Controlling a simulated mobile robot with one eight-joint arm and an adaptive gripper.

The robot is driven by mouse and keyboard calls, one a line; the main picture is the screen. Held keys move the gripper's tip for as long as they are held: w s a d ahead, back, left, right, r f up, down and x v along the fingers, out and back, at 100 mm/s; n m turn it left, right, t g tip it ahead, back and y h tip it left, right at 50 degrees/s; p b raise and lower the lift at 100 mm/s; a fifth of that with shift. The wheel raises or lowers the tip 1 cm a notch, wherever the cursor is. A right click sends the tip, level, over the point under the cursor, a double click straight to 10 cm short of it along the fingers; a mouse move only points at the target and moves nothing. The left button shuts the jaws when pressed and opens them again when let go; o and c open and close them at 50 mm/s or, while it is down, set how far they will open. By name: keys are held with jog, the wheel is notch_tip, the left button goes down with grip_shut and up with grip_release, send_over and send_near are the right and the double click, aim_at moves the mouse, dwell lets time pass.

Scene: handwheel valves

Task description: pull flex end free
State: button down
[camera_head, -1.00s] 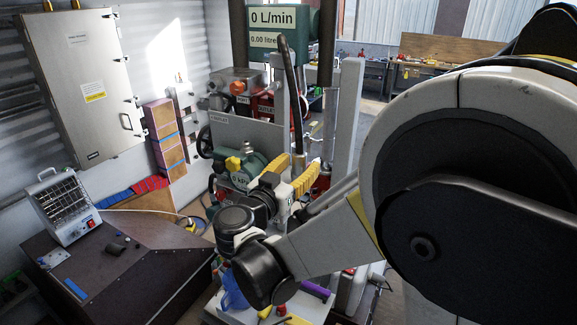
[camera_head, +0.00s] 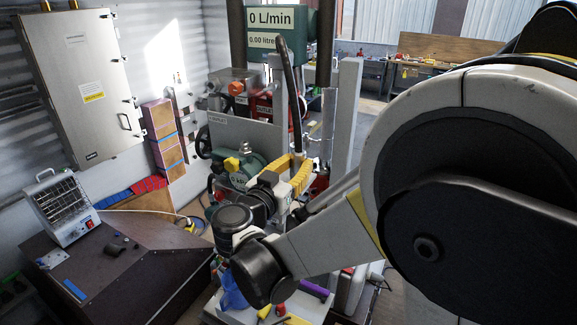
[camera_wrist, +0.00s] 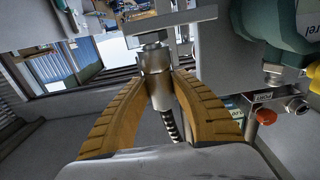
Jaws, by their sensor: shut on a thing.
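My gripper is shut on this fitting. The ribbed hose runs away below the fitting in that view. A hex nut (camera_wrist: 153,40) and a grey bracket (camera_wrist: 172,18) sit directly beyond the fitting; I cannot tell whether a gap separates them. In the head view, my gripper's yellow finger (camera_head: 301,178) hides most of the fitting.
A grey upright plate (camera_head: 245,132) and a green valve body (camera_head: 238,168) stand left of my gripper. A grey post (camera_head: 346,115) rises to its right. A green flow meter (camera_head: 272,40) reads 0 L/min. A dark bench (camera_head: 125,260) with a heater fills the lower left.

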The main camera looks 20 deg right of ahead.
jog(key=shift+r+p, duration=3.1)
jog(key=shift+r, duration=1.5)
